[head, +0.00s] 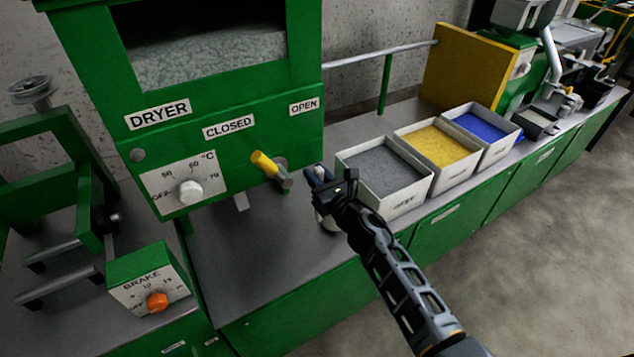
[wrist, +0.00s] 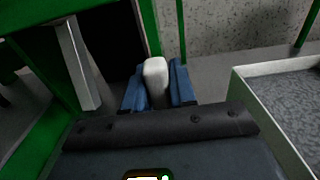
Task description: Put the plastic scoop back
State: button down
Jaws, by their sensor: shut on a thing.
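The white plastic scoop (wrist: 155,72) shows only in part, as a rounded white end between the blue fingers in the wrist view. My gripper (wrist: 158,88) is shut on it. In the head view my gripper (head: 318,178) is above the grey worktop, between the dryer's yellow-handled lever and the bin of grey granules. A pale piece (head: 327,221) shows just below the gripper there, likely part of the scoop. The rest of the scoop is hidden by the gripper.
The bin of grey granules (head: 424,190), the yellow bin (head: 472,169) and the blue bin (head: 514,138) stand in a row to the right. The green dryer (head: 228,152) with its yellow-handled lever (head: 264,164) is at left. Worktop (head: 255,265) in front of it is clear.

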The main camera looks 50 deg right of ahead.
jog(key=shift+f, duration=0.65)
jog(key=shift+f+b, duration=0.2)
jog(key=shift+b, duration=0.1)
jog(key=c, duration=0.9)
grip_release()
jog(key=shift+r, duration=0.2)
jog(key=b+v, duration=0.1)
jog(key=v, duration=1.1)
jog(key=shift+r, duration=0.1)
jog(key=shift+s+a, duration=0.1)
